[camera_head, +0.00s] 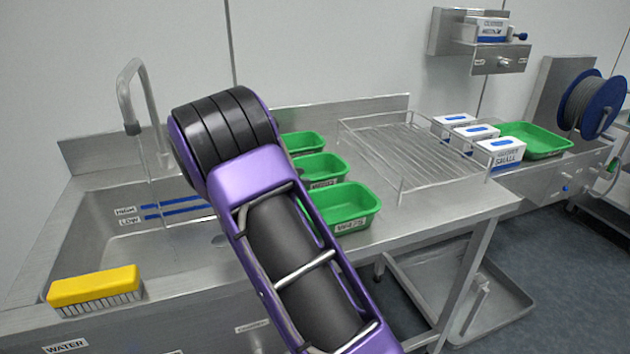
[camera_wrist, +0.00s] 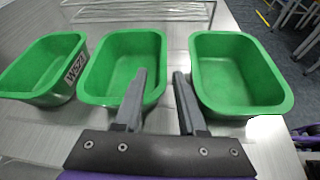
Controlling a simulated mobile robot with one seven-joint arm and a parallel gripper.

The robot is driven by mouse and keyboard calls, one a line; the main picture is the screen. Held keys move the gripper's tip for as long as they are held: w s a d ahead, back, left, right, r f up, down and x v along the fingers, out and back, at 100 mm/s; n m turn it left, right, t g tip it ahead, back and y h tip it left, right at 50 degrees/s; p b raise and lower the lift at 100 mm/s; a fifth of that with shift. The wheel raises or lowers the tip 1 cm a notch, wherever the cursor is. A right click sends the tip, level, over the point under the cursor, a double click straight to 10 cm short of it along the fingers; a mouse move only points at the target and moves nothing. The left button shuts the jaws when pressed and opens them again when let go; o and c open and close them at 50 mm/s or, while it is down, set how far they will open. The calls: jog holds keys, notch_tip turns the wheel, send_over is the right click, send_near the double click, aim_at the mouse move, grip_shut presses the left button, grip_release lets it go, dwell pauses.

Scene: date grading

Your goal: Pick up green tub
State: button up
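Three green tubs stand in a row on the steel counter. In the head view they are the near tub (camera_head: 352,205), the middle tub (camera_head: 325,167) and the far tub (camera_head: 302,142), partly hidden by my arm. The wrist view shows a left tub (camera_wrist: 42,68), a middle tub (camera_wrist: 122,62) and a right tub (camera_wrist: 240,75), all looking empty. My gripper (camera_wrist: 162,80) is open, with its two grey fingers apart. The left finger overlaps the middle tub in view, and the right finger is by the right tub's left rim. Contact cannot be told. My gripper is hidden in the head view.
A wire rack (camera_head: 415,150) stands right of the tubs. White boxes (camera_head: 500,153) and a green tray (camera_head: 535,140) are farther right. The sink (camera_head: 110,245) with its tap (camera_head: 135,95) is at left, and a yellow brush (camera_head: 95,287) lies on its front edge.

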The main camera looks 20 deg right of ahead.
aim_at(318, 179)
jog(key=shift+b+x, duration=0.5)
jog(key=shift+x, duration=2.65)
jog(key=shift+a+f, duration=0.1)
jog(key=shift+c, duration=0.3)
grip_shut()
